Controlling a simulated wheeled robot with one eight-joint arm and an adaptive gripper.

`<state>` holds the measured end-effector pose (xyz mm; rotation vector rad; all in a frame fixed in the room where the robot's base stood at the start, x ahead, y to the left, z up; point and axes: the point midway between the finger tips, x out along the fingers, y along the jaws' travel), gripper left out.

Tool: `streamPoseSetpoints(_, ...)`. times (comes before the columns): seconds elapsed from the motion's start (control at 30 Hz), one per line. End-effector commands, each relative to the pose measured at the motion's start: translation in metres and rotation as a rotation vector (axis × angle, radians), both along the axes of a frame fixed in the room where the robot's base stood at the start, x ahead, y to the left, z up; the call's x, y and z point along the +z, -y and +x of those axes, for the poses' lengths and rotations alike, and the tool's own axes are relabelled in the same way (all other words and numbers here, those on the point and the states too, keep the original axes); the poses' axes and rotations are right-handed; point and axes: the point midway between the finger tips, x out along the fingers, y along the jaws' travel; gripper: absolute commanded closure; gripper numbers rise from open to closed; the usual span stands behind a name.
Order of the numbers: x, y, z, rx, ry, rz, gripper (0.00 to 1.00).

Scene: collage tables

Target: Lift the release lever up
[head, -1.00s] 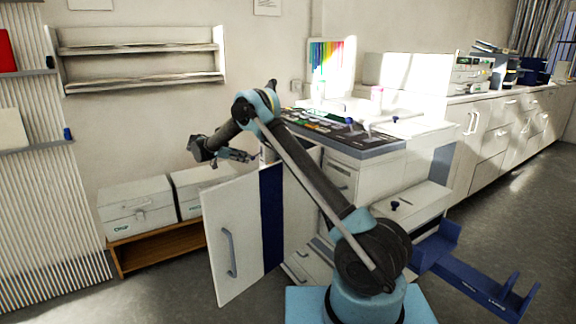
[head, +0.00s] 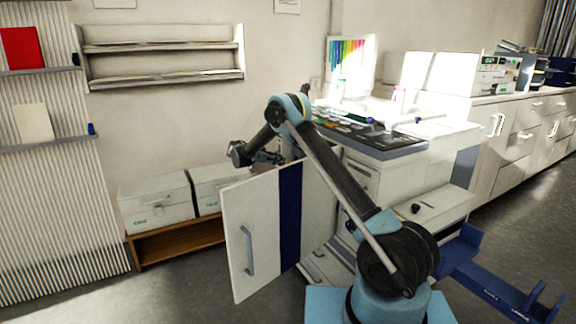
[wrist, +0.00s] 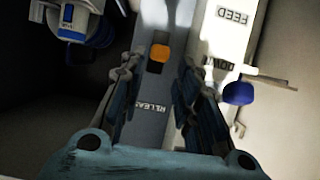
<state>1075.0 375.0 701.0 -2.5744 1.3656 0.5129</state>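In the wrist view an orange-tipped lever (wrist: 160,53) stands out of a dark slot in a grey strip (wrist: 152,122) marked RELEASE. My gripper (wrist: 161,70) is open, with one finger on each side of the strip. The orange tip shows between the fingertips, a little ahead of them; I cannot tell whether a finger touches it. Nothing is seen held. In the head view my gripper (head: 268,157) is small, behind the top of an open cabinet door (head: 257,235), beside the white machine (head: 430,160). The lever cannot be made out there.
A blue knob (wrist: 238,93) on a pale strip (wrist: 222,60) marked FEED and DOWN is close right of my right finger. A blue-and-white part (wrist: 85,22) is at upper left. Two white boxes (head: 155,203) sit on a low wooden shelf (head: 180,243) left of the door.

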Motion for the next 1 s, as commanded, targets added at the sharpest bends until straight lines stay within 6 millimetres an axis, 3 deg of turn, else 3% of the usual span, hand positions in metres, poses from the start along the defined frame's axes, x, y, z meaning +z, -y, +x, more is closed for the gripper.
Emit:
streamPoseSetpoints(0.33, -0.019, 0.037, 0.025, 0.0, 0.0, 0.0, 0.7)
streamPoseSetpoints(0.77, -0.022, 0.044, 0.03, 0.0, 0.0, 0.0, 0.7)
streamPoseSetpoints(0.9, -0.022, 0.044, 0.03, 0.001, 0.0, 0.0, 0.97)
streamPoseSetpoints(1.0, -0.022, 0.044, 0.03, 0.002, 0.001, 0.0, 1.0)
